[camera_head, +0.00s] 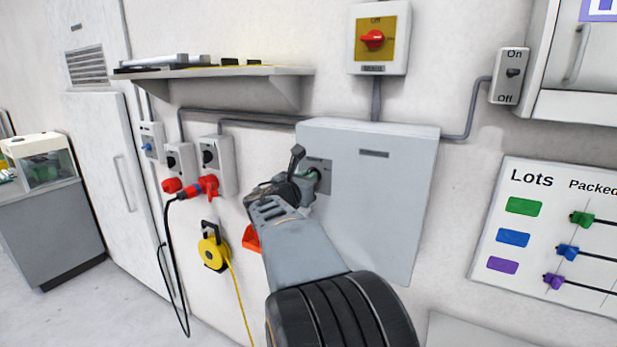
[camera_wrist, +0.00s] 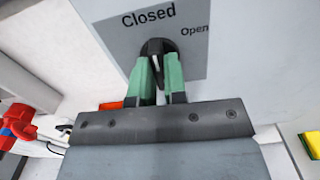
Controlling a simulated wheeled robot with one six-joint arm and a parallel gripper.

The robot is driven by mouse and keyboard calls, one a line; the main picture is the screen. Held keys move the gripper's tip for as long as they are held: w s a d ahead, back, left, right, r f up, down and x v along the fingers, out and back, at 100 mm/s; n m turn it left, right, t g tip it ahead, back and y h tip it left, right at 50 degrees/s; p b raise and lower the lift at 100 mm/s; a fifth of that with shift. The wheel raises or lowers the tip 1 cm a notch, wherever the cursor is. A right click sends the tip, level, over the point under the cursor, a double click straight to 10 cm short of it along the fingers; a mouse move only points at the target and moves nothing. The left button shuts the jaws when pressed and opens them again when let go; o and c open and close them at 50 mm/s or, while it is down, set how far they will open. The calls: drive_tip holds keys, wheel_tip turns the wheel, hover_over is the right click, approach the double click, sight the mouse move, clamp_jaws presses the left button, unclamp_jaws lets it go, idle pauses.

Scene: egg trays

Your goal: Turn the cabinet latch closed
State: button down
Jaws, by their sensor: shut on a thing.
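The grey cabinet (camera_head: 385,190) hangs on the wall with its door flat against the front. Its latch sits on a grey plate (camera_head: 325,170) at the door's left edge. In the wrist view the plate (camera_wrist: 110,30) reads "Closed" at top and "Open" to the right. The dark latch knob (camera_wrist: 157,47) is between the green fingertips of my gripper (camera_wrist: 160,75). My gripper (camera_head: 312,180) is shut on the latch, and its fingers partly hide it. The exact angle of the latch is hard to tell.
A shelf (camera_head: 215,72) juts out above left of the cabinet. Red plugs (camera_head: 205,187) and a yellow cable reel (camera_head: 212,250) hang to the left. A red rotary switch (camera_head: 373,40) is above, and a lots board (camera_head: 490,230) is at right.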

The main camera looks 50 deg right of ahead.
drive_tip(key=shift+n, duration=0.4)
drive_tip(key=c, duration=1.2)
unclamp_jaws()
drive_tip(key=shift+o, duration=0.2)
drive_tip(key=shift+a, duration=0.1)
drive_tip(key=b+v, duration=0.3)
drive_tip(key=v, duration=1)
drive_tip(key=shift+a, duration=0.35)
